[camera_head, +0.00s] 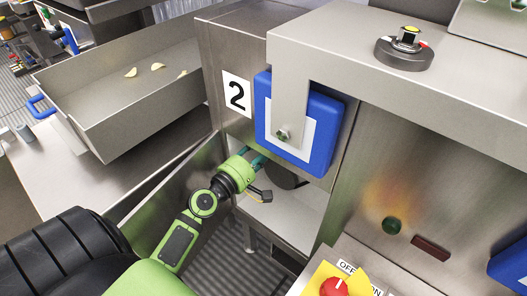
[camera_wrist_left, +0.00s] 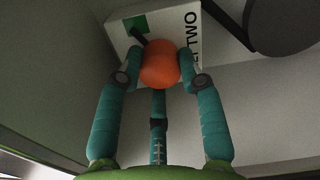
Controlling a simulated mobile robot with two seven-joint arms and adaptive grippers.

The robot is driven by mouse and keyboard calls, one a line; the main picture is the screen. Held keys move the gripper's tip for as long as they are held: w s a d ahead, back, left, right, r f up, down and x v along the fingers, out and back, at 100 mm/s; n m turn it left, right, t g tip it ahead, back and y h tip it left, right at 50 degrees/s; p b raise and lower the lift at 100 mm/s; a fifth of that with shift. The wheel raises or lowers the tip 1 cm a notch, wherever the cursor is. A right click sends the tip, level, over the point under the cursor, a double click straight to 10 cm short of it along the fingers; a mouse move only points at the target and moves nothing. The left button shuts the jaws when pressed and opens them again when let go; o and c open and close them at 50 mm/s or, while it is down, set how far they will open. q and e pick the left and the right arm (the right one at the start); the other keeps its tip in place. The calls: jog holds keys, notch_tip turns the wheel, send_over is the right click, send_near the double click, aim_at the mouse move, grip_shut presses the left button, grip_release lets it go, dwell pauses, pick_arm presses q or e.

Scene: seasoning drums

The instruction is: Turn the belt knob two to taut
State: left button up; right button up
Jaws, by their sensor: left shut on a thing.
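The belt knob two is a round orange knob (camera_wrist_left: 160,65) in the left wrist view. It sits on a white plate (camera_wrist_left: 188,22) with a green patch (camera_wrist_left: 136,24) and dark lettering ending in "TWO". A dark pointer (camera_wrist_left: 139,36) reaches from the knob over the green patch. My left gripper (camera_wrist_left: 160,68) is shut on the knob, one teal finger on each side. In the head view my left gripper (camera_head: 256,162) reaches into the open housing below the number 2 sign (camera_head: 236,94); the knob is hidden there. My right gripper is not in view.
A blue box (camera_head: 320,130) hangs just above my left gripper. An open metal door panel (camera_head: 178,190) stands beside my left arm. A dark roller (camera_wrist_left: 280,22) is right of the knob. A red knob (camera_head: 333,288) on a yellow plate is at the bottom.

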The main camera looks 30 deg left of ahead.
pick_arm(q)
jog(key=shift+a+f+m, duration=0.1)
jog(key=shift+a+m, duration=0.2)
jog(key=o, duration=1.1)
jog(key=shift+a, duration=0.1)
jog(key=shift+o, duration=0.2)
jog(key=s, duration=0.8)
jog(key=shift+a, duration=0.25)
